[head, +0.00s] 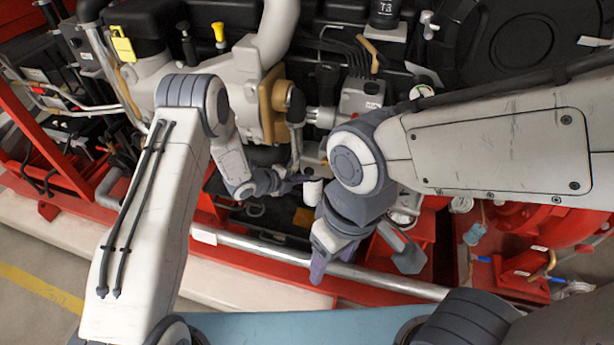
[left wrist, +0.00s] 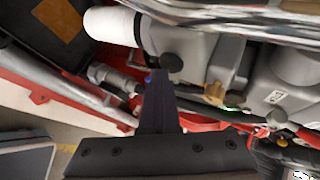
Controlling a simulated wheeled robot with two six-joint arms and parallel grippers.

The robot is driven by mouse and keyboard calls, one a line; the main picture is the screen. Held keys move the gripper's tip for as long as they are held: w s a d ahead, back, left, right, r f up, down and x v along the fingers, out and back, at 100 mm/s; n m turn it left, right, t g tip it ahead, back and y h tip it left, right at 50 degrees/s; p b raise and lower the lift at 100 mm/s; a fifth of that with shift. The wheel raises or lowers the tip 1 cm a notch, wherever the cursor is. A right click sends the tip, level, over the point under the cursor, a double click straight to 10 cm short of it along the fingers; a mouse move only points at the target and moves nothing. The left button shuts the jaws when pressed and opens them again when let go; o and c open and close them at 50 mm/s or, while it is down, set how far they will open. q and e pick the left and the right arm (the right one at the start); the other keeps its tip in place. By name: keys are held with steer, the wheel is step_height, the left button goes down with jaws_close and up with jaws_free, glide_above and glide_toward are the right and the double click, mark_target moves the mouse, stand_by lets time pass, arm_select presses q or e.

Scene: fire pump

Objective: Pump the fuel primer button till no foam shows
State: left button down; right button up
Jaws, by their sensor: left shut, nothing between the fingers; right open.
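My left gripper (head: 306,178) is shut and empty, low on the engine's side beside a white cylinder (head: 313,193). In the left wrist view its closed fingertips (left wrist: 157,76) point at a small black round knob (left wrist: 171,62) on a grey housing, which looks like the primer button. The tips are at or very close to the knob; I cannot tell if they touch. The white cylinder (left wrist: 112,25) lies just left of the knob. My right gripper (head: 362,260) is open and empty, above the front rail. I cannot make out foam in either view.
A silver pipe (head: 360,272) and red frame run below both grippers. A brass-coloured fitting (left wrist: 214,92) sits right of the knob. The grey and black engine fills the back, with a yellow-topped dipstick (head: 219,31). My right arm hides part of the engine.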

arm_select(q)
steer(key=shift+s+a, duration=0.2)
steer(key=shift+s, duration=0.35)
steer(key=shift+s+a, duration=0.2)
steer(key=shift+s, duration=0.35)
steer(key=shift+s+a, duration=0.25)
steer(key=shift+s, duration=0.55)
steer(key=shift+s+a, duration=0.25)
steer(key=shift+s, duration=0.55)
steer(key=shift+s+a, duration=0.25)
steer(key=shift+s, duration=0.55)
steer(key=shift+r, duration=0.1)
steer(key=s+r+n+g+y, duration=0.1)
steer(key=s+r+n+y, duration=0.35)
steer(key=r, duration=0.35)
steer(key=s+r+n+g+y, duration=0.1)
steer(key=s+r+n+y, duration=0.2)
steer(key=r+n, duration=0.35)
steer(key=s+a+r+n+g, duration=0.1)
steer(key=s+r+n, duration=0.3)
steer(key=s, duration=0.7)
steer(key=s+a+r+n+g, duration=0.2)
steer(key=s+r+n+g, duration=0.2)
steer(key=s, duration=0.8)
steer(key=shift+r+n+y, duration=0.35)
steer(key=shift+r+n, duration=0.15)
steer(key=shift+r, duration=0.1)
